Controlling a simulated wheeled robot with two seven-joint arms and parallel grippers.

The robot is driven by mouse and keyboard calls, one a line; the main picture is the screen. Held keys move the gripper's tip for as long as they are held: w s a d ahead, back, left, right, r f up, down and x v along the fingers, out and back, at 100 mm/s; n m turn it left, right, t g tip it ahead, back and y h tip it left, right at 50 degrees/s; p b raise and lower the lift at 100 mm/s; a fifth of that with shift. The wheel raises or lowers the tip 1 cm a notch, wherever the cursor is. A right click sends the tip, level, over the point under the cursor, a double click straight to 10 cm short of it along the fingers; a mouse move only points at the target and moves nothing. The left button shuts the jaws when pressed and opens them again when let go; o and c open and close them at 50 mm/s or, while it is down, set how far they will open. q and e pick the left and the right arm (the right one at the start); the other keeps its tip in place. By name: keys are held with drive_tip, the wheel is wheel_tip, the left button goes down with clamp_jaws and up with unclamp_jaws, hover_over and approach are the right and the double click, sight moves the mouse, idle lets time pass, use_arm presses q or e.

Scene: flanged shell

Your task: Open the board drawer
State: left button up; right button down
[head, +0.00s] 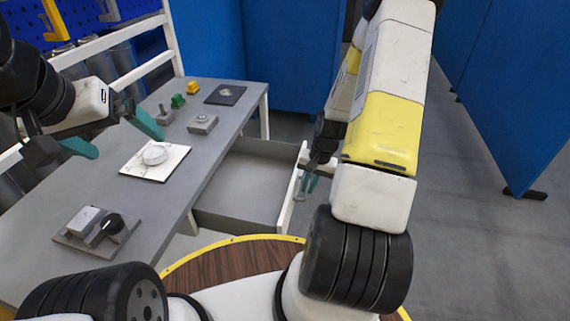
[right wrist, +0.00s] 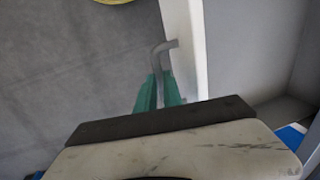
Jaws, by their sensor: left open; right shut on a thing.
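The board drawer (head: 250,184) is pulled out from the grey workbench, and its grey inside looks empty. Its white front panel (head: 292,191) faces right in the head view. My right gripper (head: 309,186) is at that front, partly hidden behind my right arm. In the right wrist view its green fingers (right wrist: 159,92) are shut on the grey bar handle (right wrist: 157,60) beside the white drawer front (right wrist: 186,50). My left gripper (head: 122,138) is open and empty above the bench, left of the white board.
On the grey workbench (head: 150,222) are a white board with a round part (head: 135,168), a plate with a black knob (head: 75,241), a dark pad (head: 225,98) and small blocks. Blue partitions (head: 295,60) stand behind. Grey floor is free at right.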

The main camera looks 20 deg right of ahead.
drive_tip(key=shift+s+d, duration=0.1)
drive_tip(key=c, duration=1.5)
unclamp_jaws()
drive_tip(key=v, duration=0.7)
drive_tip(key=shift+r, duration=0.4)
